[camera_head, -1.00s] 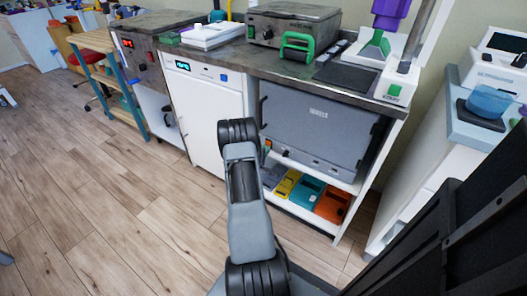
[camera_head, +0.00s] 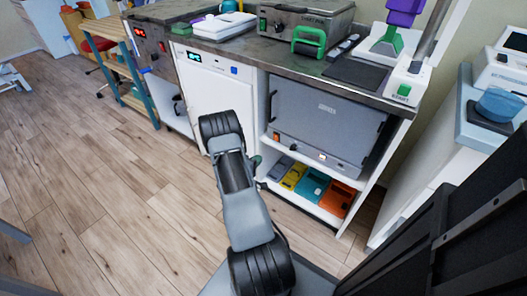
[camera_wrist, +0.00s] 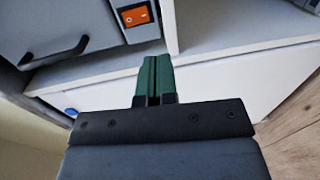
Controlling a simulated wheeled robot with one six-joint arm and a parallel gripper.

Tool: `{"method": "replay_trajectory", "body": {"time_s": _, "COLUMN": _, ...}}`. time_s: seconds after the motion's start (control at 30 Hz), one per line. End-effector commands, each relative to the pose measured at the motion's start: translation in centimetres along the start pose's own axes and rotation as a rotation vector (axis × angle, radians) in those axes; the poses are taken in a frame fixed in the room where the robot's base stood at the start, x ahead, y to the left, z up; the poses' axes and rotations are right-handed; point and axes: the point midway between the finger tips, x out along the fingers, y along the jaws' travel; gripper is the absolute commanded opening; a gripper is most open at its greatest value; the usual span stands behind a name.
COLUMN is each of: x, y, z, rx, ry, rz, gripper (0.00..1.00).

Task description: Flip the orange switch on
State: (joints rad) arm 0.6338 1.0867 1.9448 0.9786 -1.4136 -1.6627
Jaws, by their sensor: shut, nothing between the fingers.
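The orange switch (camera_head: 277,137) is a small rocker at the lower left of the front of a grey oven-like appliance (camera_head: 325,118) under the counter. In the wrist view the switch (camera_wrist: 135,16) shows at the top, with pale marks on its orange face. My gripper (camera_wrist: 152,62) has green fingers, shut together and empty. They point up the picture, below and slightly right of the switch, and look apart from it. In the head view only a bit of the green gripper (camera_head: 257,161) shows beside my arm, below and left of the switch.
Colored bins (camera_head: 312,186) stand on the shelf below the appliance. A white cabinet (camera_head: 217,88) with a lit display stands to its left. The appliance's dark handle (camera_wrist: 55,50) sticks out at left in the wrist view. Wooden floor (camera_head: 90,190) is open at left.

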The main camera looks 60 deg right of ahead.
Motion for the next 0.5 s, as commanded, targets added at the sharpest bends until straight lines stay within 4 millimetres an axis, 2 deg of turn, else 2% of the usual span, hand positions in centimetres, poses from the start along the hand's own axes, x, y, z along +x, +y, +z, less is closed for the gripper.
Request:
{"method": "replay_trajectory", "body": {"time_s": 0.2, "x": -1.9, "y": -0.4, "z": 0.0, "rx": -0.001, "ry": 0.0, "rz": -0.001, "gripper": 0.0}}
{"method": "replay_trajectory", "body": {"time_s": 0.5, "x": -2.3, "y": -0.6, "z": 0.0, "rx": 0.0, "ry": -0.001, "rz": 0.0, "gripper": 0.0}}
